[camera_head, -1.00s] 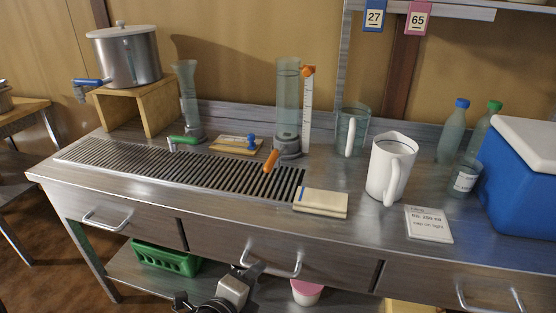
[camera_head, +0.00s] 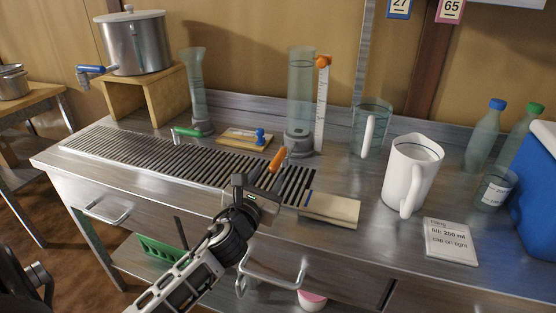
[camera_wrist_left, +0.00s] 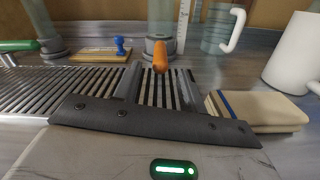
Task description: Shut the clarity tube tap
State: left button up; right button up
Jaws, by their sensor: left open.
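The clarity tube (camera_head: 300,90) is a tall clear cylinder on a grey base at the back of the bench, with a white scale strip (camera_head: 322,105) beside it. Its tap has an orange handle (camera_head: 277,159) that points forward over the drain grating. My left gripper (camera_head: 258,184) is open and empty, just in front of and below the handle. In the left wrist view the orange handle (camera_wrist_left: 160,56) shows ahead, about between the fingers and apart from them. The tap body is partly hidden behind the handle. My right gripper is out of view.
A narrower tube (camera_head: 198,90) with a green tap handle (camera_head: 187,132) stands left. A wooden block with a blue knob (camera_head: 260,137) lies between the tubes. A folded cloth (camera_head: 330,208) lies right of my gripper; a white jug (camera_head: 411,175) stands further right.

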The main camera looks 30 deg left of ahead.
aim_at(278, 161)
pick_arm(q)
jog(key=x, duration=0.7)
jog(key=shift+w, duration=0.35)
